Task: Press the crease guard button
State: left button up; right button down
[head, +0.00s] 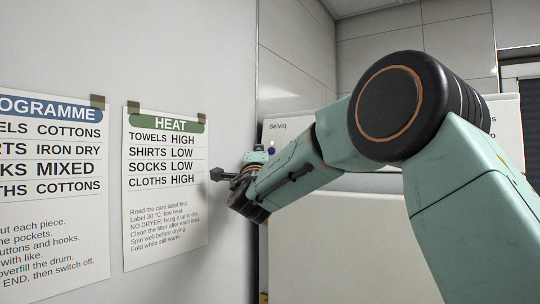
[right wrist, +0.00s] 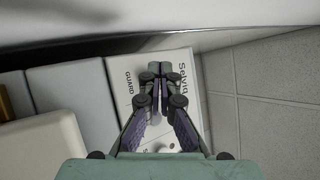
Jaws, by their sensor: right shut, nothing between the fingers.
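The dryer's white control panel carries the name Selviq (head: 278,126) in the head view, with a small blue spot (head: 271,153) beside my gripper. In the right wrist view the panel (right wrist: 115,68) shows the word GUARD (right wrist: 128,90) left of my fingers. The crease guard button itself cannot be made out; the fingers cover that part of the panel. My right gripper (head: 238,178) reaches in from the right, in front of the panel. Its fingers (right wrist: 158,82) are shut and empty over the panel. Whether they touch it I cannot tell. My left gripper is not in view.
A wall at the left bears a heat poster (head: 165,190) and a programme poster (head: 50,200), close to my right gripper. A large pale front (head: 350,240) lies below the panel. Grey tiles (right wrist: 270,100) are at the right in the wrist view.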

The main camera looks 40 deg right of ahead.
jog(key=shift+s+a+r+b, duration=0.15)
jog(key=shift+s+a+b, duration=0.2)
jog(key=shift+a, duration=0.55)
jog(key=shift+s+a+r+b, duration=0.2)
jog(key=shift+s+a, duration=0.2)
jog(key=shift+a, duration=0.5)
jog(key=shift+a, duration=0.1)
jog(key=shift+f, duration=0.1)
